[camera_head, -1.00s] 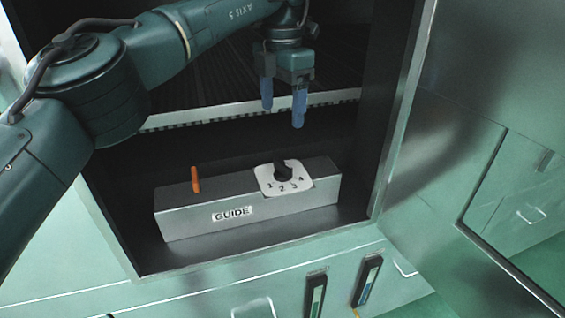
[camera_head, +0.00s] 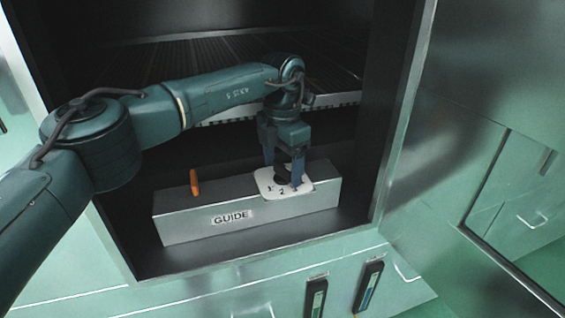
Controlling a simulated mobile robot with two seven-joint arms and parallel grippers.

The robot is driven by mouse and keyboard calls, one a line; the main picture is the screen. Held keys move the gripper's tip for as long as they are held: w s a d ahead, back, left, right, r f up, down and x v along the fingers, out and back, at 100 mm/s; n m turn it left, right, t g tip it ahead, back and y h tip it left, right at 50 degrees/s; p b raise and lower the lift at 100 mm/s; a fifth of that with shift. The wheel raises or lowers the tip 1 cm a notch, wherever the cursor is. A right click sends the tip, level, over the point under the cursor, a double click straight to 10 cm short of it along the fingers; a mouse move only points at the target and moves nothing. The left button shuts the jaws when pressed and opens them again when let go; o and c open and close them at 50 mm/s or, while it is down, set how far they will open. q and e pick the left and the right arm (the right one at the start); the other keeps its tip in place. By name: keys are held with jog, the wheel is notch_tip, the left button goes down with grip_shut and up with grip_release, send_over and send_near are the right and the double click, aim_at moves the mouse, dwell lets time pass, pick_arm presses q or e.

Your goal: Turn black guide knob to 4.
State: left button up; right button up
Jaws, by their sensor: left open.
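The black guide knob (camera_head: 281,178) sits on a white dial plate (camera_head: 265,186) on top of a grey box marked GUIDE (camera_head: 190,224). The numbers 1, 2 and 3 show on the plate; the 4 is hidden behind a finger. My left gripper (camera_head: 283,178) is open, pointing down, with its blue fingers on either side of the knob at about plate height. The knob is partly covered, so I cannot tell its pointing direction or whether the fingers touch it. My right gripper is not in view.
An orange lever (camera_head: 194,182) stands up from the left part of the box. The box lies inside a dark cabinet opening with a ribbed shelf (camera_head: 215,65) above and behind. An open door (camera_head: 480,130) is at the right. Two dark handles (camera_head: 367,287) are on the front below.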

pick_arm(q)
jog(key=c, duration=1)
jog(key=n, duration=0.4)
jog(key=shift+r+p, duration=0.1)
jog(key=shift+p, duration=0.25)
jog(key=shift+n, duration=2)
jog(key=o, duration=1)
